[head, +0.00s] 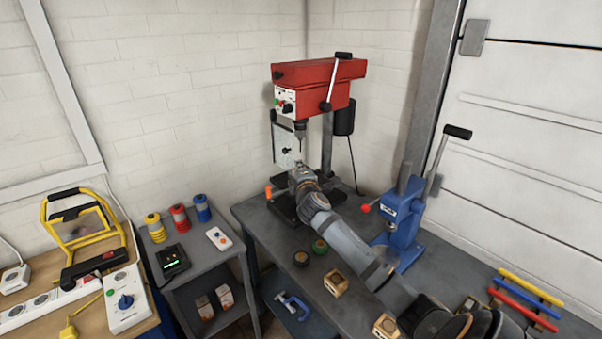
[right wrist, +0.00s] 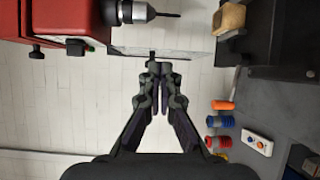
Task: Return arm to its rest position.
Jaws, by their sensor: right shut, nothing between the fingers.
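My right arm reaches from the lower right over the grey workbench (head: 262,222) to the red drill press (head: 318,84). My right gripper (head: 298,168) is just below the drill chuck, in front of the press's clear guard plate (head: 286,148). In the right wrist view its fingers (right wrist: 161,76) are together and empty. The guard plate (right wrist: 185,54) lies just beyond the fingertips there, and I cannot tell whether they touch. The chuck with its bit (right wrist: 140,12) shows at the top, and a wooden block (right wrist: 229,18) at the top right. My left gripper is not in view.
A blue arbor press (head: 402,222) stands right of my arm, close to it. Round tins (head: 319,246) and small wooden blocks (head: 336,282) lie around the forearm. A small grey table (head: 200,262) with spools (head: 179,218) stands left, beyond a gap.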

